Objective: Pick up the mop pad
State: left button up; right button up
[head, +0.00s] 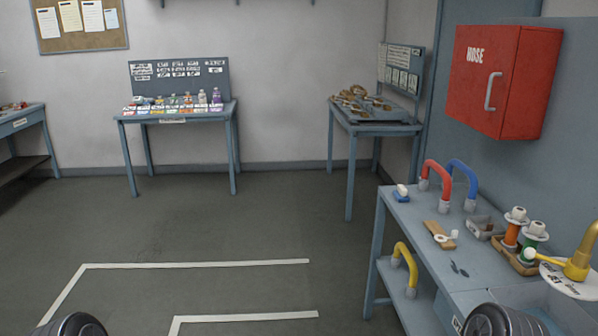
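I cannot make out a mop pad for certain in the head view. A small blue-and-white item (401,193) lies on the far left corner of the right-hand workbench (399,219); it is too small to tell what it is. Dark rounded parts of my arms show at the bottom left and bottom right edges. Neither gripper's fingers are in view.
A red hose cabinet (484,100) hangs above. Tables (180,114) stand at the back. The taped floor (210,225) is clear.

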aim_at(400, 194)
jog(key=i+j, duration=0.1)
jog(key=i, duration=0.45)
jog(key=i+j+z, duration=0.15)
jog(key=i, duration=0.4)
jog(key=i+j, duration=0.1)
jog(key=i, duration=0.5)
jog(key=i+j+z, duration=0.15)
jog(key=i, duration=0.4)
jog(key=i+j+z, duration=0.8)
jog(key=i, duration=0.2)
